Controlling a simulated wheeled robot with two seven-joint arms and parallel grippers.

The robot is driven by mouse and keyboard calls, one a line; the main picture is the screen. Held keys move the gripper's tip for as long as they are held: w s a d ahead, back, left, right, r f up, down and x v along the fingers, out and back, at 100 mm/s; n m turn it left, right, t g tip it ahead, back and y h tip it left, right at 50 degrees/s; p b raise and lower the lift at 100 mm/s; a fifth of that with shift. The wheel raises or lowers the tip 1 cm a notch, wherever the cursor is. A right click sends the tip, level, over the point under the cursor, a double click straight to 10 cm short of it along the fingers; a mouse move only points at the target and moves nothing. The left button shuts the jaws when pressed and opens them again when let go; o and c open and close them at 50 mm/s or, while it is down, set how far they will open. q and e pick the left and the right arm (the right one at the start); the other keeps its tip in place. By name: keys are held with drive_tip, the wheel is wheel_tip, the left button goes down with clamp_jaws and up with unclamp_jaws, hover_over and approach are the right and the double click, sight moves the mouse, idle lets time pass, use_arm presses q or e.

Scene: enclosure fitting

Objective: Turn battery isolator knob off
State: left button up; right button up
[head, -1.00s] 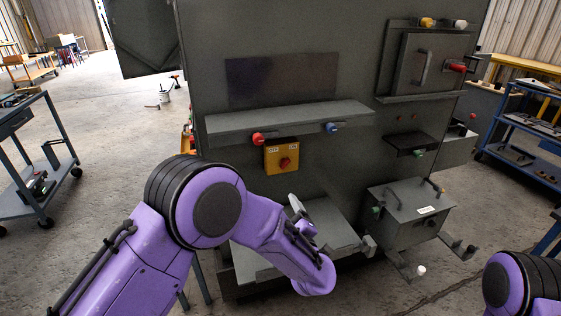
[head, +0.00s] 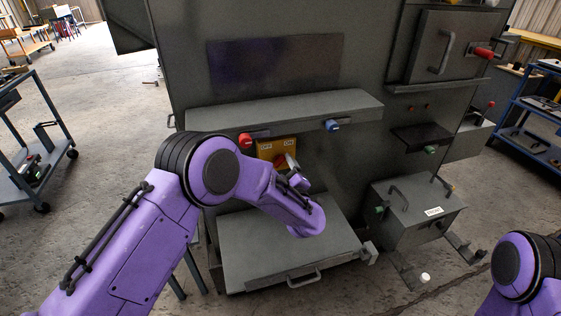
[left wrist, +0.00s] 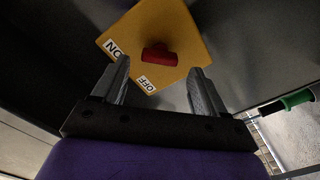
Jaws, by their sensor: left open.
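The battery isolator is a yellow plate (head: 264,148) with a red knob (head: 281,161) on the grey enclosure, under a shelf. In the head view my left gripper (head: 292,165) is in front of it and partly covers it. In the left wrist view the yellow plate (left wrist: 190,45) carries ON and OFF labels, and the red knob (left wrist: 159,55) lies ahead of the fingertips, between their lines. My left gripper (left wrist: 160,75) is open and empty, apart from the knob. Of my right arm only a purple link shows at the lower right.
A grey shelf (head: 290,109) with a red knob (head: 245,140) and a blue knob (head: 332,125) juts out just above the isolator. A grey ledge (head: 265,250) with a handle lies below. A grey box (head: 415,213) stands at the right.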

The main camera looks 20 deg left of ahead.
sight(279, 161)
use_arm(q)
drive_tip(key=shift+x, duration=1.2)
drive_tip(key=shift+w, duration=0.15)
drive_tip(key=shift+d, duration=0.1)
drive_tip(key=shift+f, duration=0.1)
drive_tip(key=c, duration=1.1)
drive_tip(key=shift+o, duration=0.2)
